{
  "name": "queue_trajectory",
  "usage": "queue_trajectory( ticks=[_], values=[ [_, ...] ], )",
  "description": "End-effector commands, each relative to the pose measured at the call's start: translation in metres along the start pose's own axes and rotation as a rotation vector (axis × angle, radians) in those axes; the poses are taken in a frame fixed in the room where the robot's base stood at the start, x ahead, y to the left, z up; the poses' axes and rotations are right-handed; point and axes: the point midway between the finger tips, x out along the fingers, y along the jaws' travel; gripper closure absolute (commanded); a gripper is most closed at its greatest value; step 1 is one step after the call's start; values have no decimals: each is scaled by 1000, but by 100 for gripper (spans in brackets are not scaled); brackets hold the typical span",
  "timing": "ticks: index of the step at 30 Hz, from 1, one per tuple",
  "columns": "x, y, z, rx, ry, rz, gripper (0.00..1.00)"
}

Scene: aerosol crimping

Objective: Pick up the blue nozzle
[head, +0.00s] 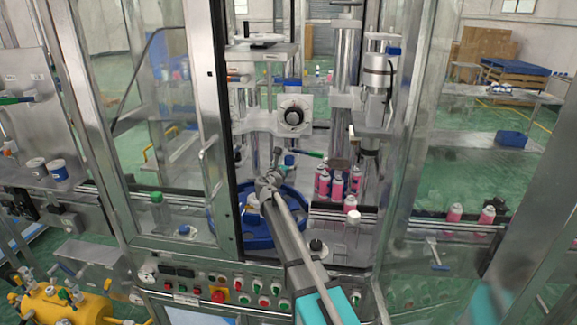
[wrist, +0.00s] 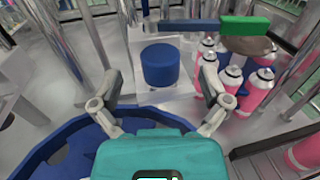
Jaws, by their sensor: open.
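The blue nozzle (wrist: 160,65) is a short blue cylinder standing upright on a pale block, ahead of my gripper (wrist: 160,82) in the wrist view. The two fingers are spread apart, one toward each side of the nozzle in the picture, with nothing held between them. I cannot tell how much depth separates the fingertips from it. In the head view a small blue piece, likely the nozzle (head: 290,160), shows just beyond my gripper (head: 270,182), inside the machine.
A blue ring-shaped guide (wrist: 65,150) lies beneath the gripper. Pink cans with white tops (wrist: 262,82) stand close on the right. A green-ended lever (wrist: 252,27) crosses behind the nozzle. Metal columns (wrist: 82,35) and the machine's door frame (head: 213,125) bound the space.

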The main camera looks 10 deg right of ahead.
Motion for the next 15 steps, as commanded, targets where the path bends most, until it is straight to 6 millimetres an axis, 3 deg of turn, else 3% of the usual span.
queue_trajectory(
  ticks=[6, 15],
  values=[
    [28, 1, 0, 0, 1, -2, 4],
    [36, 0, 0, 0, 1, 0, 4]
  ],
)
